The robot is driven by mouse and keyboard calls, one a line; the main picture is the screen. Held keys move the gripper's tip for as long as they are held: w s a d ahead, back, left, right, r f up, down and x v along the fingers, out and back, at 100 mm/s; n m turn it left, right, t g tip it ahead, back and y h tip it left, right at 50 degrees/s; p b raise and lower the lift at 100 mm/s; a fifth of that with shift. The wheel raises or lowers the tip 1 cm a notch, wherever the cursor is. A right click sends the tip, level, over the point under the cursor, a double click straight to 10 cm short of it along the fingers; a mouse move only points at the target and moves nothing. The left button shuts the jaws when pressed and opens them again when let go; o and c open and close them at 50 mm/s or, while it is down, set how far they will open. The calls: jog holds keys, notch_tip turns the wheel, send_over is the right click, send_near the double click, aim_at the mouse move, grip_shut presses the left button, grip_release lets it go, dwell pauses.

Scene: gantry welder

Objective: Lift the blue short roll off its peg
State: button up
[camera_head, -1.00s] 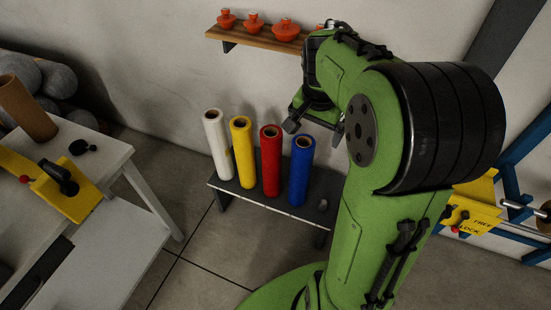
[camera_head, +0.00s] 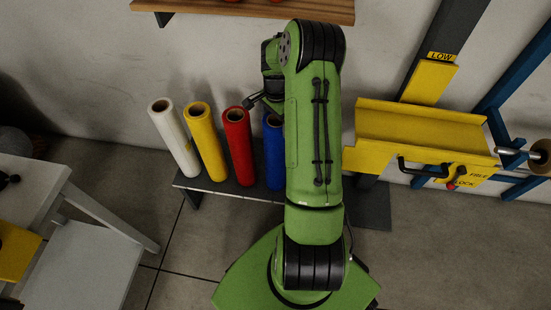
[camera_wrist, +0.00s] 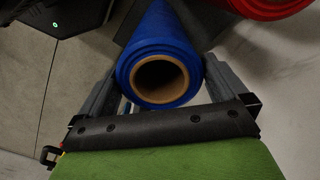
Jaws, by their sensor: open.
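The blue roll (camera_head: 272,158) stands upright on the low dark bench (camera_head: 229,191), at the right end of a row of rolls. My arm covers part of it in the head view. My gripper (camera_head: 262,102) is at its upper end. In the wrist view, the blue roll (camera_wrist: 162,38) shows its open brown cardboard core facing the camera. My gripper's two fingers (camera_wrist: 160,82) are open, one on each side of the roll's end. I cannot tell whether either finger touches it. The peg is hidden.
A red roll (camera_head: 238,146) stands close to the left of the blue one, then yellow (camera_head: 206,142) and white (camera_head: 174,137). A wooden shelf (camera_head: 200,10) is on the wall above. A yellow trough (camera_head: 420,125) stands at right, a white table (camera_head: 100,207) at left.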

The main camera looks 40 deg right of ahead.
aim_at(274, 141)
notch_tip(274, 141, down, 5)
jog(key=shift+f+b, duration=0.1)
jog(key=shift+b, duration=0.7)
jog(key=shift+c, duration=0.3)
